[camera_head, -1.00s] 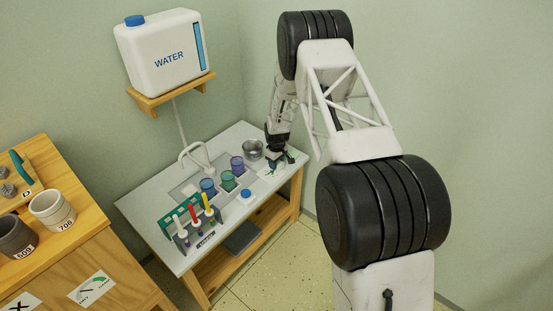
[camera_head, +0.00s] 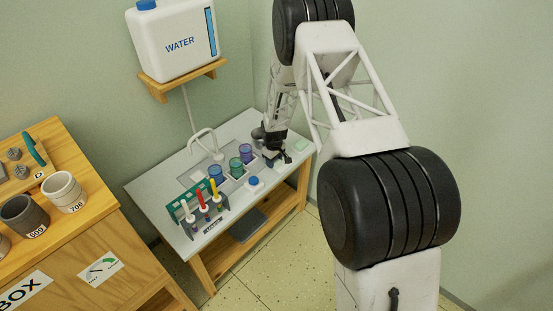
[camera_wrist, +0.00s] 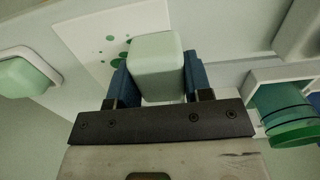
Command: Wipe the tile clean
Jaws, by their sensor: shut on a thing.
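My gripper (camera_wrist: 158,82) is shut on a pale green block (camera_wrist: 157,55), its blue fingers on either side of it. The white tile (camera_wrist: 75,35) lies under and beyond the block in the wrist view. Several green spots (camera_wrist: 112,40) show on the tile, left of the block; the part behind the block is hidden. I cannot tell whether the block touches the tile. In the head view, my gripper (camera_head: 277,157) is low over the table's far right part and hides most of the tile.
A pale green pad (camera_wrist: 22,76) in a white holder is left in the wrist view. A teal cup (camera_wrist: 285,115) in a white holder is at right. On the table (camera_head: 170,205), cups, a blue-topped item (camera_head: 254,182) and a marker rack (camera_head: 205,205) stand left of my gripper.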

